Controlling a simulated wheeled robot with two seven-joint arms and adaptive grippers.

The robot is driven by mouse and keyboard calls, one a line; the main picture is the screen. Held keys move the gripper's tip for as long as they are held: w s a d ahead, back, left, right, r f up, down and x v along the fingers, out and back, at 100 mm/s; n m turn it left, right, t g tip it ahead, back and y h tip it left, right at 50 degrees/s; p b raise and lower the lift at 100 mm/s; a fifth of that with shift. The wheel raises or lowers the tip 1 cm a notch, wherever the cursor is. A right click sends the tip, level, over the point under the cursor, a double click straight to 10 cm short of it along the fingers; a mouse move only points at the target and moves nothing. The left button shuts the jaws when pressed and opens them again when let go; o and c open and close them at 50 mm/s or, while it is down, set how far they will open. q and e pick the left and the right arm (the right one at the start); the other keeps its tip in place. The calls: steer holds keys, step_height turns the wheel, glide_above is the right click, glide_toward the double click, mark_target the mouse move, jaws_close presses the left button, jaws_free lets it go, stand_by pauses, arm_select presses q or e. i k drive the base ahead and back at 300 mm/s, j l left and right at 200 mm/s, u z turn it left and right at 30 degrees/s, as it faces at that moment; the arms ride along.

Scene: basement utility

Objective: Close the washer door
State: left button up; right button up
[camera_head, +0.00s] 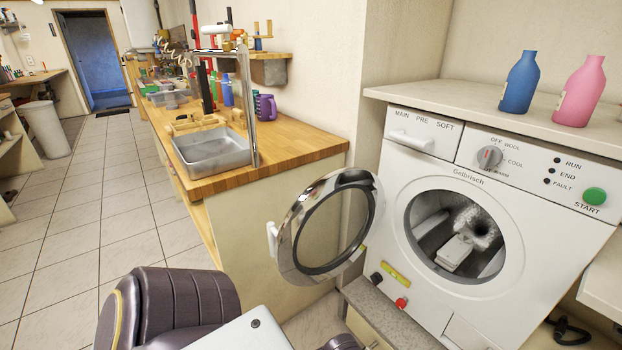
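The white washer (392,230) stands at the right with its round drum opening facing me. Its door (288,245), a chrome ring around clear glass, stands wide open, swung out to the left of the opening. A small white handle (272,240) sits on the door's left edge. Inside the drum are a whitish block-like shape and a grey textured patch; I cannot tell what they are. Neither gripper shows; only dark padded and white parts of my own body show at the bottom. Nothing visible touches the door.
A wooden counter (290,150) with a metal basin (205,160) stands left of the door, its end close behind it. A blue bottle (520,85) and a pink bottle (580,95) stand above the washer. A grey ledge (390,322) runs below. Tiled floor is open at left.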

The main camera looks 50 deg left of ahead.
mark_target(282, 242)
steer(key=k+j+z, duration=0.1)
steer(key=k+j, duration=0.2)
steer(key=j, duration=0.2)
steer(key=k+j, duration=0.35)
steer(key=j, duration=0.15)
steer(key=k+j, duration=0.15)
steer(key=j, duration=0.2)
steer(key=k+j+z, duration=0.1)
steer(key=j, duration=0.2)
steer(key=k+j+z, duration=0.1)
steer(key=j, duration=0.25)
steer(key=k+j, duration=0.1)
steer(key=j, duration=0.4)
steer(key=j+z, duration=0.1)
steer(key=j, duration=0.45)
steer(key=k+j+z, duration=0.1)
steer(key=j, duration=0.4)
steer(key=k, duration=0.05)
